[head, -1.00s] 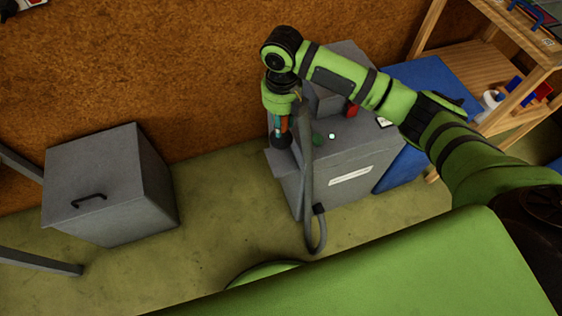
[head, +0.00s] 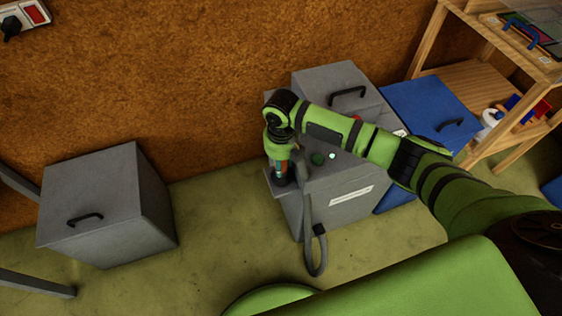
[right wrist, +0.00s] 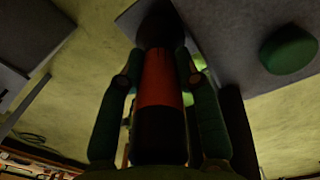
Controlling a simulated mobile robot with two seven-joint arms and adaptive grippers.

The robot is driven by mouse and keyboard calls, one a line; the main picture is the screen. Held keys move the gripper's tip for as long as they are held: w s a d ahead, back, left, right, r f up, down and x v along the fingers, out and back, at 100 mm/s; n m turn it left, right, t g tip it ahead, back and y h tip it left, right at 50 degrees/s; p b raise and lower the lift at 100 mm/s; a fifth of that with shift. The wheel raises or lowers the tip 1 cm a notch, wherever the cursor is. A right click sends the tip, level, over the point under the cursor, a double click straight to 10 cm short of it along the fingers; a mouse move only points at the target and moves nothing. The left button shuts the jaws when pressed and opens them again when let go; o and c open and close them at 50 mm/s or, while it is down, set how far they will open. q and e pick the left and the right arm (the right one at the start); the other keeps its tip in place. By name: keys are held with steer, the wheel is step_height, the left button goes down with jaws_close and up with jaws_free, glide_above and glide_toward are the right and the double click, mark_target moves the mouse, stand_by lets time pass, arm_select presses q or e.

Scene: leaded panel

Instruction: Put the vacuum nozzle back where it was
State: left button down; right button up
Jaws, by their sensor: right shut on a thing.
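The vacuum nozzle (right wrist: 162,85), dark with a red-orange band, lies between the fingers of my right gripper (head: 281,168). The right gripper is shut on it, and the nozzle points down. Its dark end is at the left side of the grey vacuum cabinet (head: 340,212), by a small grey ledge (head: 268,178). I cannot tell whether it touches or sits in the ledge. A grey hose (head: 309,240) hangs in a loop down the cabinet front. In the right wrist view the dark end overlaps a grey surface (right wrist: 235,35). My left gripper is out of view.
The cabinet has a green button (head: 317,158) on top and a white label. A blue box (head: 425,105) and a wooden shelf (head: 455,75) stand to the right. A grey lidded box (head: 105,225) stands left, with clear floor between.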

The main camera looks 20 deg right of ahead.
steer(key=o, duration=0.9)
steer(key=shift+f, duration=0.1)
steer(key=shift+c, duration=0.2)
step_height(320, 180, up, 11)
steer(key=shift+r+p, duration=0.1)
steer(key=shift+p, duration=0.5)
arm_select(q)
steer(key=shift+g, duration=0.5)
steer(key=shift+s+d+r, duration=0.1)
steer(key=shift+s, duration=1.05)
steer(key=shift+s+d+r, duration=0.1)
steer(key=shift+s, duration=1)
arm_select(e)
steer(key=shift+s+r, duration=0.1)
steer(key=shift+r, duration=0.45)
